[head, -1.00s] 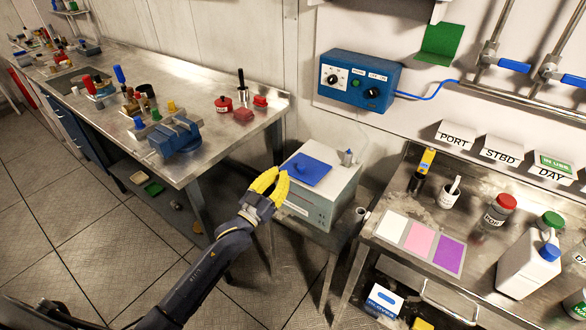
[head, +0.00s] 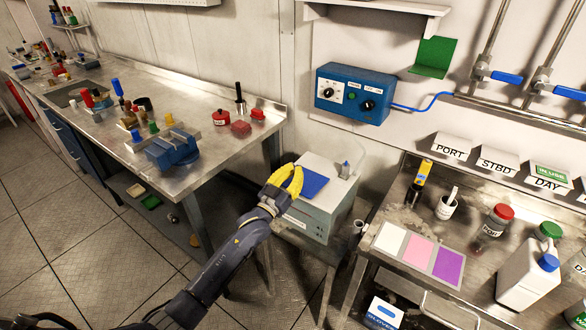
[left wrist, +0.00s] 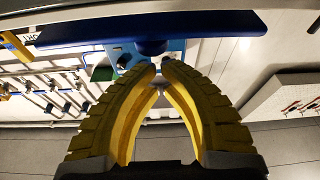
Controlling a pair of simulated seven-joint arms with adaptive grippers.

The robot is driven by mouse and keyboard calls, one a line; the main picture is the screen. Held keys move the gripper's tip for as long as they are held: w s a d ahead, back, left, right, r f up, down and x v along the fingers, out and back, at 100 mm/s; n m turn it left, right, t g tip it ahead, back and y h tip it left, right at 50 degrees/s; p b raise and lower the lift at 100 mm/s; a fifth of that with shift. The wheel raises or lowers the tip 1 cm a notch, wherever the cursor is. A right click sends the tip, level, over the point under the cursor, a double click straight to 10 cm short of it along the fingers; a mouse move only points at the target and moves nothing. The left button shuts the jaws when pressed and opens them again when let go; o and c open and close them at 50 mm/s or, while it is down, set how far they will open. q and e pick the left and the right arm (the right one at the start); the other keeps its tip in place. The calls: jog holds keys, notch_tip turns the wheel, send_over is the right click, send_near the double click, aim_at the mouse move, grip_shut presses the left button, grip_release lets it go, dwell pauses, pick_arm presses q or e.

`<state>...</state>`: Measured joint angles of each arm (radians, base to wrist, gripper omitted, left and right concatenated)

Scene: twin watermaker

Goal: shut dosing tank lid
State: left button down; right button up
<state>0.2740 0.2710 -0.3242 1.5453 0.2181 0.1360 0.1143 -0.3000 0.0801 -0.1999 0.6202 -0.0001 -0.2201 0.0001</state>
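The dosing tank (head: 313,218) is a grey-white box with a blue lid (head: 315,184) on its top. In the head view my left gripper (head: 296,170), with yellow fingers, is at the lid's left side and hides part of it. The left wrist view shows the lid (left wrist: 200,24) nearly edge-on as a dark blue bar, with a blue piece under it just beyond the fingertips. The fingertips (left wrist: 159,63) are drawn together with only a thin gap, and I see nothing held between them. I cannot tell whether they touch the lid. My right gripper is out of view.
A steel workbench (head: 190,170) with a blue vise (head: 172,148) stands left of the tank. A second steel table (head: 395,245) with bottles and coloured cards stands to the right. A blue control box (head: 352,92) is on the wall behind.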

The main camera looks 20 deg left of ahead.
pick_arm(q)
jog(key=shift+f, duration=0.6)
jog(key=shift+s+f, duration=0.2)
jog(key=shift+f, duration=0.35)
jog(key=shift+s+f, duration=0.2)
jog(key=shift+f, duration=0.35)
